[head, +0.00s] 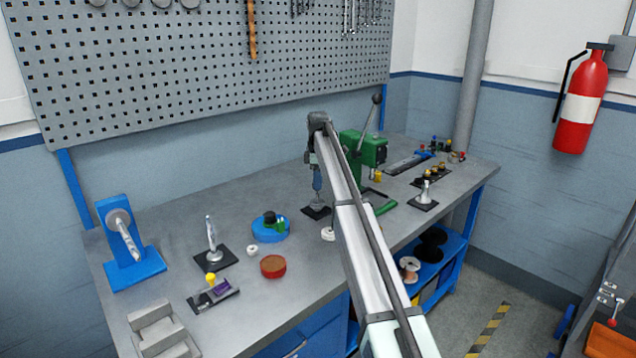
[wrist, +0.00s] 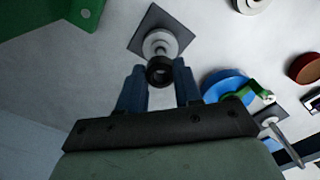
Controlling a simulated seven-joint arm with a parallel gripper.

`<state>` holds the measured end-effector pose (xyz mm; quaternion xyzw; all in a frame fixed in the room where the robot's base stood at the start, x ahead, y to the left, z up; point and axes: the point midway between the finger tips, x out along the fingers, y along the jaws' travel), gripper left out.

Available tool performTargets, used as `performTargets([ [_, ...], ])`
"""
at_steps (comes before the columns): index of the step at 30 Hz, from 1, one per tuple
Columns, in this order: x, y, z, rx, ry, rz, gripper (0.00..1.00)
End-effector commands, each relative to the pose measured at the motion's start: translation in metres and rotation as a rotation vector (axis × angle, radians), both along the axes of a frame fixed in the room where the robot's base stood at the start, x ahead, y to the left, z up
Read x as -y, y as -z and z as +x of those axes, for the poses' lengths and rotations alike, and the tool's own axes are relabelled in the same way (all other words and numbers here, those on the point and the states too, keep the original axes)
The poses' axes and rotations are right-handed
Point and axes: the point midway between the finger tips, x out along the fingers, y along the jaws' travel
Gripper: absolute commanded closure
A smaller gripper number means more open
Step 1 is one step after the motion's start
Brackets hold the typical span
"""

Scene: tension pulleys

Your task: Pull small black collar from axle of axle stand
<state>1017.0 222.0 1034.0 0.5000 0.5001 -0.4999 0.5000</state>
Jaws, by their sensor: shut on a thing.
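The small black collar (wrist: 160,72) is a dark ring between the blue fingers of my gripper (wrist: 159,78) in the wrist view. My gripper is shut on it. Just beyond the collar is the axle stand, with a pale round part above its dark square base (wrist: 142,28). I cannot tell whether the collar is still around the axle. In the head view my gripper (head: 318,188) points down over the stand's dark base (head: 316,213). There my gripper and arm hide the collar and most of the axle.
A green press (head: 368,150) stands close behind to the right. A blue round tray (head: 271,233) with black and green parts, a white ring (head: 252,250) and a red-brown disc (head: 273,266) lie to the left. Another upright axle stand (head: 213,247) is further left.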

Motion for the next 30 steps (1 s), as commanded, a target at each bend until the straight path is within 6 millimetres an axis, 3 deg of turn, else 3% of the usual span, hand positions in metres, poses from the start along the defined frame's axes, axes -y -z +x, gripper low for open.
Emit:
performTargets([
  [17,0.0,-0.008,0.0,0.0,0.0,0.0,0.95],
  [30,0.0,-0.034,0.0,0.0,0.0,0.0,0.95],
])
